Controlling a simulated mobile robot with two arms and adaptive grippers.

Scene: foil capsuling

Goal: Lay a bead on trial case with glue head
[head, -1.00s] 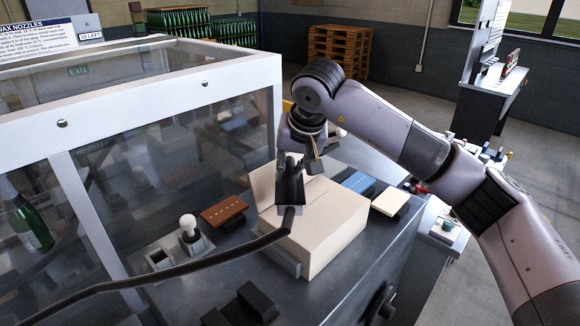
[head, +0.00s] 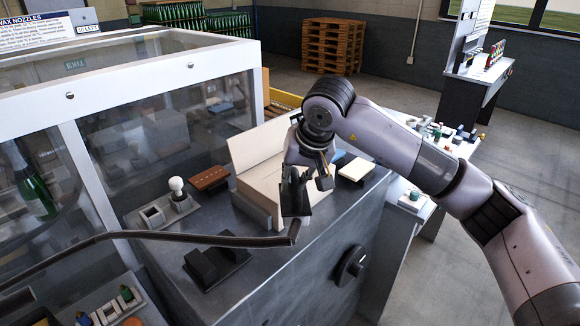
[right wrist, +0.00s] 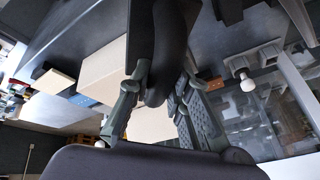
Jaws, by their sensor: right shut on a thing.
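The trial case, a pale cardboard box (head: 262,187) with a raised flap, sits on the grey machine top. It also shows in the right wrist view (right wrist: 104,66). My right gripper (head: 298,188) is in front of the case, covering part of it. It is shut on the dark glue head (head: 296,206), whose black hose (head: 190,238) trails off to the left. In the right wrist view the dark hose (right wrist: 170,40) runs between the fingers. The glue head's tip and any bead cannot be made out. My left gripper is out of view.
A clear-walled enclosure (head: 160,130) stands to the left. A brown block (head: 209,178), a holder with a white knob (head: 177,190) and black blocks (head: 215,262) sit on the machine top. A black handwheel (head: 351,265) juts from its front. A cream block (head: 355,169) is to the right.

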